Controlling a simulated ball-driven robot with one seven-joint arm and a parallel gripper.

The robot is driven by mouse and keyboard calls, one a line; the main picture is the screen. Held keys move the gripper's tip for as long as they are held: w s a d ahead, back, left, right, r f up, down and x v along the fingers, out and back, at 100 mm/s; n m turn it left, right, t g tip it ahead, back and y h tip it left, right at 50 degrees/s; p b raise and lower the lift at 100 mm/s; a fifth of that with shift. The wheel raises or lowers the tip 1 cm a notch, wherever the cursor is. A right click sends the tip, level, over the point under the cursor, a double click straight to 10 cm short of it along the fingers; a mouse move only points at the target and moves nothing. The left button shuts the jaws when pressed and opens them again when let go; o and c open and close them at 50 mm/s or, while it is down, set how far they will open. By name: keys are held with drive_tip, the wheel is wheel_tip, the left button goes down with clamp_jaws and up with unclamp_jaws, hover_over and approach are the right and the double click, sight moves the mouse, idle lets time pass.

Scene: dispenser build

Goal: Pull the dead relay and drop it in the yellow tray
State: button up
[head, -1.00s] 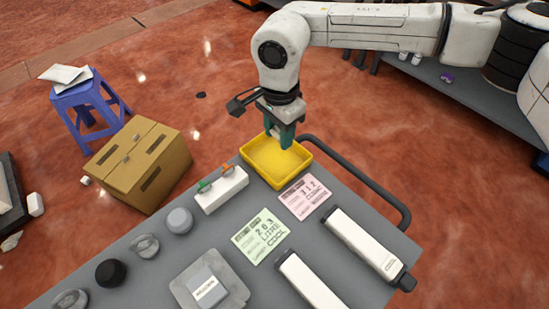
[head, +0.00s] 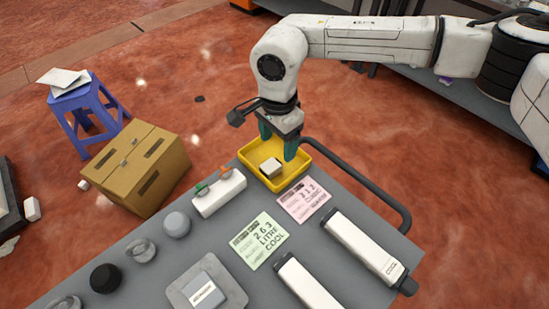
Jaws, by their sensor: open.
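The yellow tray (head: 303,178) sits at the far end of the grey table. A small pale block with a dark side, seemingly the relay (head: 271,168), lies inside the tray. My gripper (head: 278,150) is open above the tray, its green fingers spread apart near the tray's far side. The block lies below and slightly left of the fingers, apart from them as far as I can see. A white socket block (head: 219,192) with a green and an orange piece on top stands just left of the tray.
The grey table (head: 150,285) also holds a green card (head: 259,240), a pink card (head: 304,200), two long white units (head: 365,249), several knobs (head: 177,224) and a grey box (head: 206,291). A black rail (head: 385,185) runs along its right edge. A cardboard box (head: 137,165) and blue stool (head: 85,105) stand left.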

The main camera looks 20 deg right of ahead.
wheel_tip(320, 180, up, 11)
drive_tip(key=b, duration=0.1)
idle(0.5)
drive_tip(key=shift+f, duration=0.15)
